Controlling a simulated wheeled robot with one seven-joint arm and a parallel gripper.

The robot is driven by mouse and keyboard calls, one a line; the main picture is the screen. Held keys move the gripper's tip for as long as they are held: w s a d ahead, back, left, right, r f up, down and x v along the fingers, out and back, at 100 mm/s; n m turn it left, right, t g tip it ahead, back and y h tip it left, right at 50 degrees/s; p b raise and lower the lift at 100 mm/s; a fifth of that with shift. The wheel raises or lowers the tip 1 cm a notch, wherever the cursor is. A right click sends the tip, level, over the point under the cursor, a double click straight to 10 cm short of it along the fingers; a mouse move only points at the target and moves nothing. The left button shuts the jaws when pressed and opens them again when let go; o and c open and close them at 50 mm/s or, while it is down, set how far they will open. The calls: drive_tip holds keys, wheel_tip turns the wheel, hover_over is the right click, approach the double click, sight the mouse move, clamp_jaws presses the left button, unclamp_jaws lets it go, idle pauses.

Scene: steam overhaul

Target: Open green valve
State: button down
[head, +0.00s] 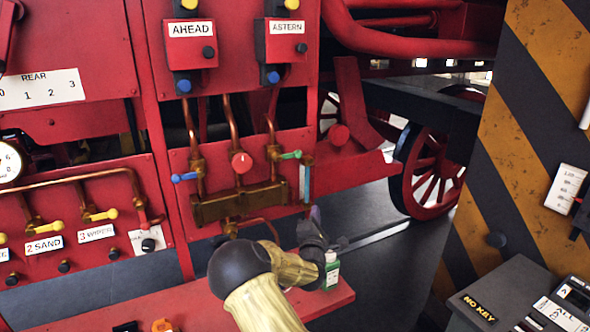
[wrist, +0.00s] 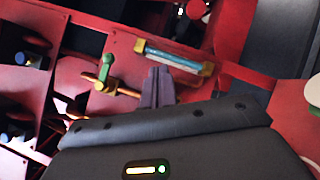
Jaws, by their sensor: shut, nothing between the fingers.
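The green valve handle (head: 290,155) sits on a copper pipe at the right of the brass manifold on the red panel, lying roughly level in the head view. In the wrist view the green handle (wrist: 106,68) stands roughly along the picture's vertical, left of my fingers. My gripper (head: 315,214) is below and slightly right of the valve, apart from it. Its purple fingers (wrist: 158,74) are shut and empty, pointing toward the panel beside the sight glass (wrist: 174,58).
A blue valve (head: 184,177) and a red round valve (head: 241,162) share the brass manifold (head: 240,203). The glass tube (head: 305,182) is just right of the green valve. A green bottle (head: 331,272) stands on the red shelf (head: 330,300) by my wrist.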

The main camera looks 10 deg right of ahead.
sight(289, 156)
drive_tip(key=a+r+n+t+y, duration=0.2)
drive_tip(key=a+n+t+y, duration=0.1)
drive_tip(key=a+n, duration=0.3)
drive_tip(key=shift+w+a+r+n+t+y, duration=0.25)
drive_tip(key=shift+w+a+n+t+y, duration=0.15)
drive_tip(key=shift+n+y, duration=0.3)
drive_tip(key=shift+w, duration=0.1)
drive_tip(key=s+d+r+p+x, duration=0.1)
drive_tip(key=p+x, duration=0.6)
drive_tip(key=x, duration=0.5)
drive_tip(key=shift+w+d+r, duration=0.25)
drive_tip(key=shift+d+r, duration=0.2)
drive_tip(key=shift+r, duration=0.1)
drive_tip(key=shift+a, duration=0.2)
